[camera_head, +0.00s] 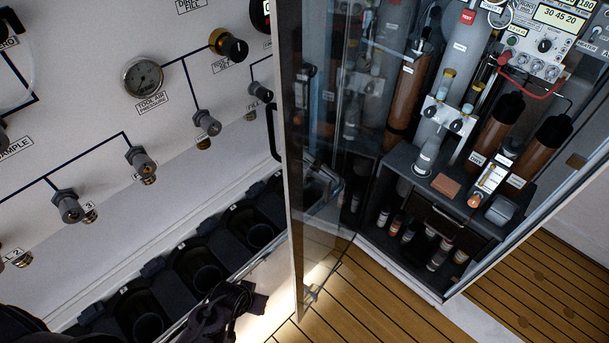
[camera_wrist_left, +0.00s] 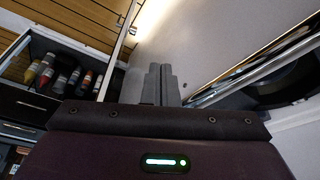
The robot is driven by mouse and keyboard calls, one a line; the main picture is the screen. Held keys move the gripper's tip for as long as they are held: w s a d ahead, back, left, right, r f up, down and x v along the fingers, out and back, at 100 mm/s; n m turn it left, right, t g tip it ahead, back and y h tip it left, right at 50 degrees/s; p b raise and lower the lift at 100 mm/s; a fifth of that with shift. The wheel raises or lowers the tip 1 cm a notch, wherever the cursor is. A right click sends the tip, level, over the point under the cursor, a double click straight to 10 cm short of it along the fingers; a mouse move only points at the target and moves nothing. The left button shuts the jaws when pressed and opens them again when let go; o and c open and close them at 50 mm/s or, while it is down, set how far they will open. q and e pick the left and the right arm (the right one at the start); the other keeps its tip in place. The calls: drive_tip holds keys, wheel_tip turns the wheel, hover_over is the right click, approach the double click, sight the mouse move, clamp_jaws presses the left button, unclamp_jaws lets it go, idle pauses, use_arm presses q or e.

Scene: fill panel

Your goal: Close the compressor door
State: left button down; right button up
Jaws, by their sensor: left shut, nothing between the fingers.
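The compressor door (camera_head: 293,200) is a glazed panel with a pale frame, standing open and seen nearly edge-on in the head view. A dark bar handle (camera_head: 273,132) stands out from its left side. Behind it is the open compressor cabinet (camera_head: 400,165) with cylinders and gauges. My left gripper (camera_head: 248,300) is low, left of the door's lower edge and apart from it. In the left wrist view its fingers (camera_wrist_left: 160,84) are together and empty. A thin pale edge (camera_wrist_left: 119,48), apparently the door's, lies left of them. My right gripper is not in view.
A white wall panel (camera_head: 80,110) with a gauge (camera_head: 142,77) and valves (camera_head: 68,205) fills the left. Below it runs a row of black sockets (camera_head: 205,272). Small bottles (camera_head: 410,230) stand in the cabinet's lower shelf. Wooden floor (camera_head: 365,300) is clear in front of the cabinet.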

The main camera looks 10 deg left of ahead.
use_arm(q)
drive_tip(key=w+r+n+t+h+p, duration=0.1)
drive_tip(key=w+r+n+t+h, duration=0.15)
drive_tip(key=w+r+t, duration=0.4)
drive_tip(key=w+r+n+t+h+p, duration=0.1)
drive_tip(key=w+r+n, duration=0.3)
drive_tip(key=r, duration=0.5)
wheel_tip(320, 180, up, 16)
drive_tip(key=d+n+t+h+p, duration=0.1)
drive_tip(key=n+t+h, duration=0.2)
drive_tip(key=n+h, duration=0.3)
drive_tip(key=w+d+m+h+p, duration=0.1)
drive_tip(key=w+d+p, duration=0.2)
drive_tip(key=w+d, duration=0.4)
drive_tip(key=d, duration=0.3)
drive_tip(key=shift+p, duration=0.3)
